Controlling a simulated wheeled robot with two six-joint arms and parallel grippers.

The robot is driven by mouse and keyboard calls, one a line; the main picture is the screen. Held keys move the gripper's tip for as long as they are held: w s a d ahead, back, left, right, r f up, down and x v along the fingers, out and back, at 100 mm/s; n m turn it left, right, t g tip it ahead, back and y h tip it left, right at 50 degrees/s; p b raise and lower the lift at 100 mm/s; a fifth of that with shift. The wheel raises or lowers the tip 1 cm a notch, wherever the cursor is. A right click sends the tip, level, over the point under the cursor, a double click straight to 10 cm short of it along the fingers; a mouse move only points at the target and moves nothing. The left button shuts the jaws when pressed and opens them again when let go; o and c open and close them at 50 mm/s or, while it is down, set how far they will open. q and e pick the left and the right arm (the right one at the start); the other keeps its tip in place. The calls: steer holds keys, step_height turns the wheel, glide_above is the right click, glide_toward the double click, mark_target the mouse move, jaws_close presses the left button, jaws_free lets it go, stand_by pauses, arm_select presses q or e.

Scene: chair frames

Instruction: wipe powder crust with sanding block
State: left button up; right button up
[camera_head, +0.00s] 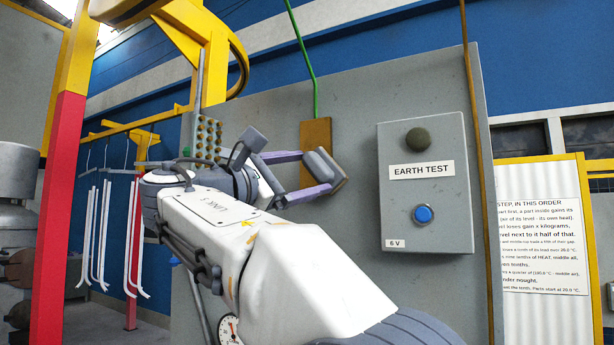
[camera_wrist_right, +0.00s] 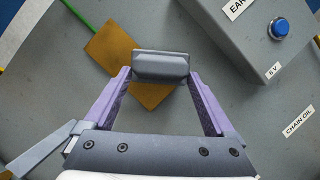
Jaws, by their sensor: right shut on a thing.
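My right gripper (camera_head: 316,172) is shut on a grey sanding block (camera_head: 325,168), which also shows between the purple fingers in the right wrist view (camera_wrist_right: 160,68). A brown-orange rectangular patch (camera_head: 315,132), which looks like the powder crust, is on the grey upright panel. A green cable runs up from its top. In the right wrist view the patch (camera_wrist_right: 108,46) is behind the block, which covers part of it. I cannot tell whether the block touches the patch. My left gripper is not in view.
A grey EARTH TEST box (camera_head: 425,185) with a blue button sticks out from the panel (camera_head: 350,80) right of the block. A yellow stand (camera_head: 205,50) and a red-and-yellow post (camera_head: 60,190) are at the left. A printed sign (camera_head: 542,245) is at the far right.

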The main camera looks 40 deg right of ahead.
steer(key=shift+s+a, duration=0.3)
steer(key=shift+a, duration=0.4)
steer(key=shift+s+a, duration=0.3)
steer(key=shift+a, duration=0.4)
steer(key=shift+s+a, duration=0.3)
steer(key=shift+a, duration=0.4)
steer(key=a, duration=0.1)
steer(key=s+a, duration=0.1)
steer(key=shift+s+a, duration=0.1)
steer(key=shift+a, duration=0.3)
